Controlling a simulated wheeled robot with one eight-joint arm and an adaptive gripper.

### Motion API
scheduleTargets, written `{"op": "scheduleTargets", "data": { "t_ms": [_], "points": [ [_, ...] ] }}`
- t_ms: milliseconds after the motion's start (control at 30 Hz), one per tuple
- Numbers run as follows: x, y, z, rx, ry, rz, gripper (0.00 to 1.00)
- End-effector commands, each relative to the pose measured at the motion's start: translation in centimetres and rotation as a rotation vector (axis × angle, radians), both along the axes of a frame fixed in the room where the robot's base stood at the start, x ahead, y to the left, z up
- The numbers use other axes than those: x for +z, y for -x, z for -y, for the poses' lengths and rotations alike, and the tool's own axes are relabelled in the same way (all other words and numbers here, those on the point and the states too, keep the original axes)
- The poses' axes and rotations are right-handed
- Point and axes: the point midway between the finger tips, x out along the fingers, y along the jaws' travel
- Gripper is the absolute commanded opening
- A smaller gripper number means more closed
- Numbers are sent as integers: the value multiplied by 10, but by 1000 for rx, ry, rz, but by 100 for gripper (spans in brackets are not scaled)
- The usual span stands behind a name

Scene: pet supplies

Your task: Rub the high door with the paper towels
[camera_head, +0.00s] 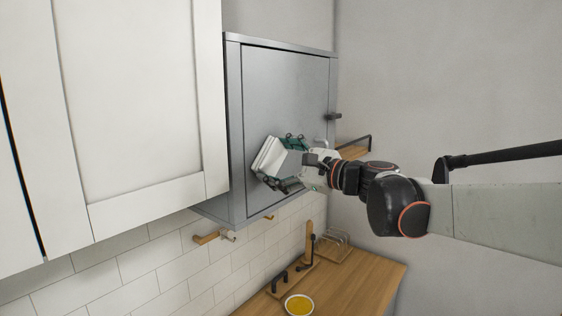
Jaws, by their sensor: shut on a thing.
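The high door (282,85) is the flat grey front of a wall cabinet, and it looks shut. My gripper (276,164) is in front of the lower part of the door, shut on the paper towels (266,153). They look like a white, tilted block with its broad side towards the door. I cannot tell whether the block touches the door. The gripper's fingers and my arm hide part of the towels and of the door's lower right.
A white cabinet (135,95) stands close on the left. Below is a wooden counter (345,285) with a bowl of yellow contents (299,305), a wire rack (336,240) and dark-handled items. A wooden shelf (352,150) is behind my wrist. A plain wall is at right.

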Motion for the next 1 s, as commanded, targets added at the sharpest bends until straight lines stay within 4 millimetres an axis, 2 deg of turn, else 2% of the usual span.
{"op": "scheduleTargets", "data": {
  "t_ms": [167, 700, 1000],
  "points": [
    [0, 3, 5, 0, 0, 0, 60],
    [0, 33, 43, -1, 0, 0, 60],
    [0, 37, 48, 0, 0, 0, 60]
  ]
}}
